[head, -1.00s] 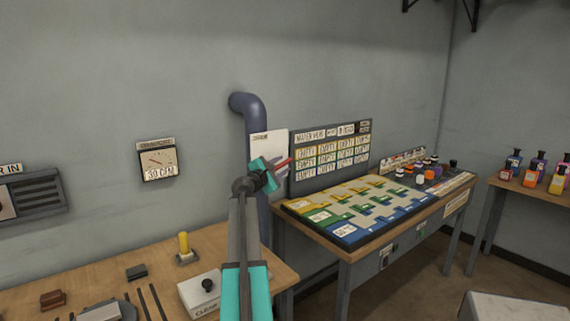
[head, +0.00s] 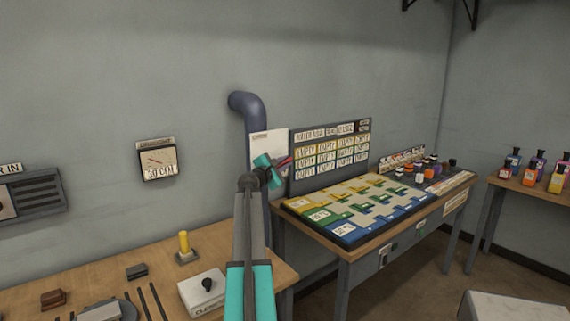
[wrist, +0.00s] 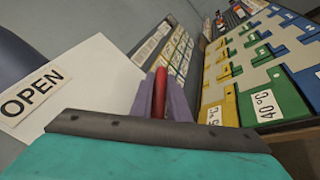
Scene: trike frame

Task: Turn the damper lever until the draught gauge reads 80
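The damper lever (head: 287,160) is a red bar in front of a white plate (head: 267,147) beside the blue pipe. My gripper (head: 278,167) is at the lever. In the wrist view the red lever (wrist: 160,92) lies between the two purple-grey fingers (wrist: 160,100), with no clear gap on either side. The plate carries an OPEN label (wrist: 32,92) in the wrist view. The lever's pivot is hidden. The draught gauge (head: 157,160) hangs on the wall at left; its red needle points up and left, and its blurred figure looks like 30.
A blue pipe (head: 250,115) runs down the wall behind my arm. A sloped board (head: 360,205) with coloured strips and an upright panel (head: 330,150) stand close on the right.

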